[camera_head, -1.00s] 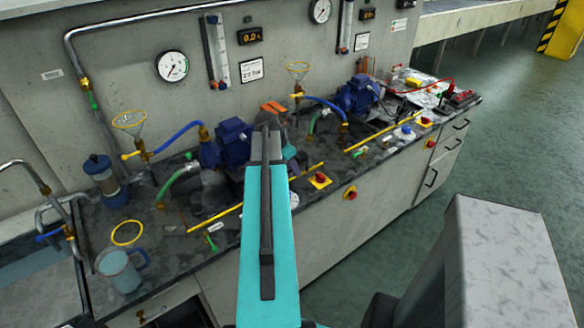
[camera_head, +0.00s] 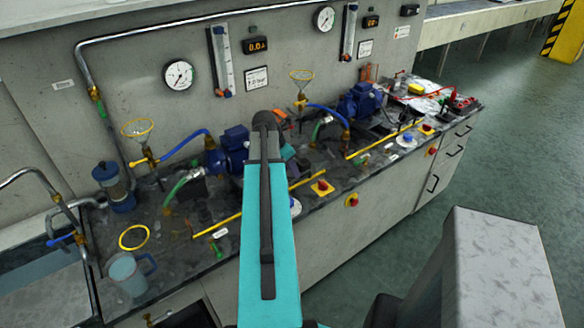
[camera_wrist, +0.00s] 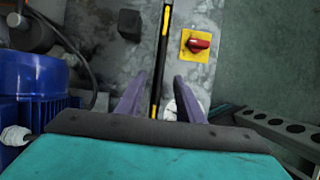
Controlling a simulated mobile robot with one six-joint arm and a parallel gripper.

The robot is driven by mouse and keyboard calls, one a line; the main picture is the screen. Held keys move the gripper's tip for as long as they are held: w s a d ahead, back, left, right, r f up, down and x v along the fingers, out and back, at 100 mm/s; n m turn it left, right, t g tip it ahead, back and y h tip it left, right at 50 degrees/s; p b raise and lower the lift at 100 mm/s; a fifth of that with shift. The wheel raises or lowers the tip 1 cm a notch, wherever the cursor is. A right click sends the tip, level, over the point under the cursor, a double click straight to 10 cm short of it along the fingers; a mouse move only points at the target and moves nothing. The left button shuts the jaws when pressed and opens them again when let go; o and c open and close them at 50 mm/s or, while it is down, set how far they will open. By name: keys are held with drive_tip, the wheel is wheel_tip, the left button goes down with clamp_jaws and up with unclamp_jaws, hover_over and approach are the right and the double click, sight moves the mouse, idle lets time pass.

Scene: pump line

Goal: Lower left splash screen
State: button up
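A long thin yellow bar (camera_head: 216,226) runs along the bench in front of the left blue pump (camera_head: 232,150). It looks like the edge of the left splash screen; I cannot make out a clear pane. In the wrist view a black and yellow bar (camera_wrist: 163,45) runs up the picture, between the fingers of my gripper (camera_wrist: 158,82). The fingers are apart, one on each side of the bar; I cannot tell whether they touch it. In the head view my arm hides most of the gripper.
A red knob on a yellow plate (camera_head: 321,187) sits at the bench front; one also shows right of the bar in the wrist view (camera_wrist: 197,44). A blue mug (camera_head: 128,273) and a yellow ring (camera_head: 133,237) are at the left. A second yellow bar (camera_head: 384,139) lies farther right.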

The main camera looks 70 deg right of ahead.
drive_tip(key=shift+p+v, duration=0.6)
drive_tip(key=shift+v, duration=0.3)
drive_tip(key=shift+s, duration=0.1)
